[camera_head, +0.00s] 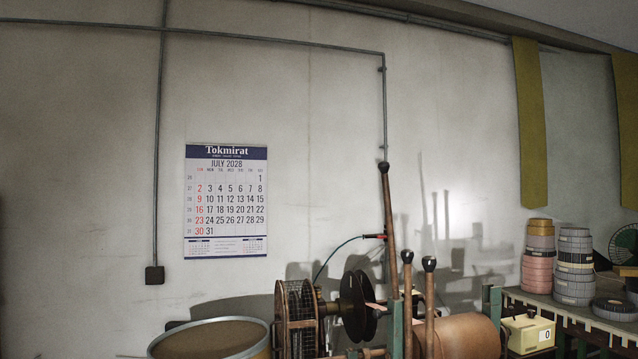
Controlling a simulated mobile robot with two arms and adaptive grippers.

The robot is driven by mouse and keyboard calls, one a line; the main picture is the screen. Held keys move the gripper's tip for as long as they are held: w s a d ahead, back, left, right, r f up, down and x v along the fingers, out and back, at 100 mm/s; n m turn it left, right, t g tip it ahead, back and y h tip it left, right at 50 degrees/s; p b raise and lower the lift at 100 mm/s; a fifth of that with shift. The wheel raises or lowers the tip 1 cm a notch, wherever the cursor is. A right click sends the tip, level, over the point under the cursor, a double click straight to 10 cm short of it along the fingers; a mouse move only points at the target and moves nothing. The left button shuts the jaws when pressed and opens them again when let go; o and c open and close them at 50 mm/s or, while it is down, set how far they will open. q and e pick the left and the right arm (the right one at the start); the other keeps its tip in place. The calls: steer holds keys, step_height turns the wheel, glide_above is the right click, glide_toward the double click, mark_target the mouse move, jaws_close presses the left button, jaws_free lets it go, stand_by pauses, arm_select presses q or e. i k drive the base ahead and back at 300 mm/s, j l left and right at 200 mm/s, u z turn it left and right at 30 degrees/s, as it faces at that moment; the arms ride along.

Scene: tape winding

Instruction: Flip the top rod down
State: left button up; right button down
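A winding machine stands at the lower middle right. A long brown rod (390,225) with a dark knob at its top stands nearly upright on it, leaning slightly, and is the tallest one. Two shorter rods with dark knobs stand beside it, a middle rod (407,300) and a right rod (430,305). I cannot tell for sure which one is the top rod, though the long one reaches highest. The lower ends of the rods are partly hidden or cut off by the bottom edge. Neither of my grippers is in view.
A wire-like reel (296,310) and a black disc (355,305) sit left of the rods, a brown roller (468,335) right of them. A round drum (208,338) is at the lower left. Tape rolls (574,265) stand on a rack at right. A calendar (225,200) hangs behind.

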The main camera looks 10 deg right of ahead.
mark_target(384, 166)
steer(key=i+j+u, duration=0.1)
steer(key=i, duration=0.35)
steer(key=i+j, duration=0.3)
steer(key=i, duration=0.2)
steer(key=u, duration=0.05)
